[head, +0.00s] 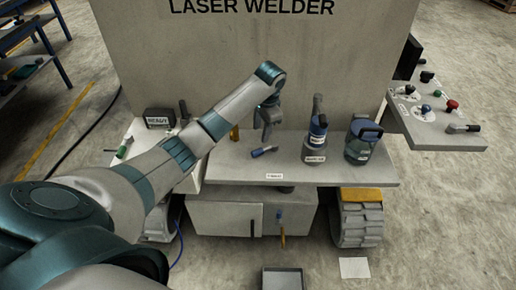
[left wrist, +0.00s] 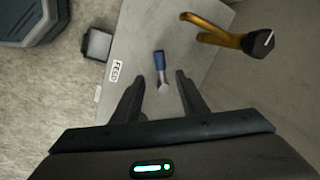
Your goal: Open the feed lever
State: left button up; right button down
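A small lever with a blue grip and a grey end (head: 265,151) lies low on the grey worktop (head: 230,172), behind a small front label. My left gripper (head: 268,130) points down over the worktop behind the lever. Its fingers are apart and empty in the left wrist view (left wrist: 160,78). I see no contact with the lever. My right gripper is not in view.
A blue-topped bottle (head: 317,140) and a blue-lidded jar (head: 362,142) stand right of the lever. A yellow curved part with a black knob (left wrist: 258,43) stands nearby. The welder panel (head: 330,60) rises behind. A dark tray (head: 283,278) is on the floor.

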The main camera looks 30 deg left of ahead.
aim_at(258, 151)
pick_arm(q)
jog(key=f, duration=0.4)
jog(key=a+f+p, duration=0.1)
jog(key=f, duration=0.3)
jog(key=w+a+f, duration=0.1)
jog(key=f, duration=0.3)
jog(key=shift+w+a+f+p, duration=0.1)
jog(key=shift+f+p, duration=0.15)
jog(key=shift+p, duration=0.1)
grip_shut()
